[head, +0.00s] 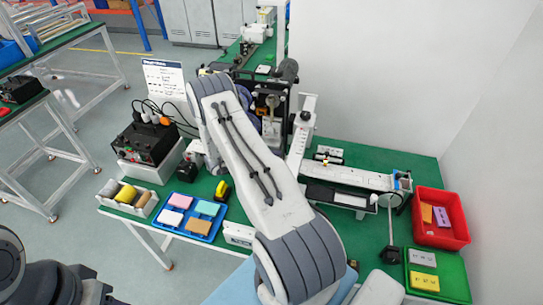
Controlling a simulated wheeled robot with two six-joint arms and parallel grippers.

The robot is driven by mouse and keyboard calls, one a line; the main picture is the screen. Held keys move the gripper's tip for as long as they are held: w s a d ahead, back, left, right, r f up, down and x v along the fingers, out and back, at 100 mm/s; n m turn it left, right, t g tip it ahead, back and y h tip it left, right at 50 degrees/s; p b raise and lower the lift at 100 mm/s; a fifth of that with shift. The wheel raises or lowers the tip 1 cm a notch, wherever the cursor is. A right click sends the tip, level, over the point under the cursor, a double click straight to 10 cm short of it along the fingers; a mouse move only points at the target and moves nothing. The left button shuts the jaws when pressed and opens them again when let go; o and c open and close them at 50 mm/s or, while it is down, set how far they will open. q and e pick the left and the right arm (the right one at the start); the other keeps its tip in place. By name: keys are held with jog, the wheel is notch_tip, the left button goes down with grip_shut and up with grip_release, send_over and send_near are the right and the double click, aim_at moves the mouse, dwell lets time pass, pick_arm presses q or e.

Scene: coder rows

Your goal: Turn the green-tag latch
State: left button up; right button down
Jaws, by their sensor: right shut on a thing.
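My right arm reaches up the middle of the head view to the dark coder unit (270,101) at the back of the green bench. The arm covers much of the unit's front. My right gripper is at the unit, shut on what I take to be the green-tag latch. The fingertips and the grip are largely hidden, and I cannot make out the green tag or the latch's angle. Only dark parts of my left arm show at the bottom left; its gripper is not in view.
A black box with cables (146,142), a blue tray of coloured blocks (199,233) and a tray of rolls (128,197) lie left. A conveyor (350,175), red bin (440,218) and green tray (455,285) lie right. A white wall (400,80) rises behind.

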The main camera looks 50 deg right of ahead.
dwell(0.7)
jog(key=c, duration=0.7)
grip_release()
jog(key=shift+o, duration=0.2)
jog(key=shift+a, duration=0.1)
jog(key=shift+w+a+r+b, duration=0.15)
jog(key=shift+w+a+b, duration=0.05)
jog(key=shift+a+b, duration=0.1)
jog(key=b+v, duration=0.3)
jog(key=v, duration=0.6)
jog(key=shift+a+r, duration=0.2)
